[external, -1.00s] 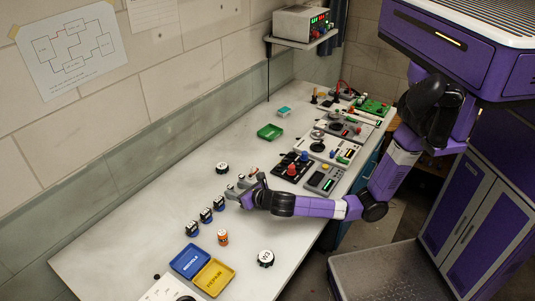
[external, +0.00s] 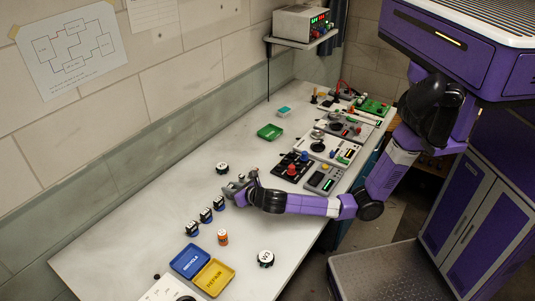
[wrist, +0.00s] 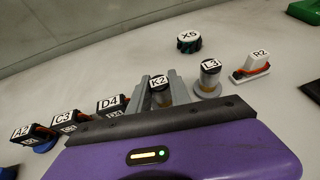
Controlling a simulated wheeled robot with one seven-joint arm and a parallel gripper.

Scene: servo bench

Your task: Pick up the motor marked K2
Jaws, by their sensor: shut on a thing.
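The motor marked K2 (wrist: 160,83) has a pale, metallic body and a black top with a white label. It stands between the two grey fingers of my gripper (wrist: 160,90) in the wrist view, and the fingers are shut on it. Its lower part is hidden by the gripper body. In the external view my gripper (external: 233,187) is low over the bench, and I cannot make out K2 there. I cannot tell whether K2 still touches the bench.
L3 (wrist: 209,78) stands close right of K2, with R2 (wrist: 254,65) farther right. D4 (wrist: 112,104), C3 (wrist: 66,121) and A2 (wrist: 30,134) line up left. X5 (wrist: 188,42) lies behind. Trays, blue (external: 190,260) and yellow (external: 213,278), sit at the front.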

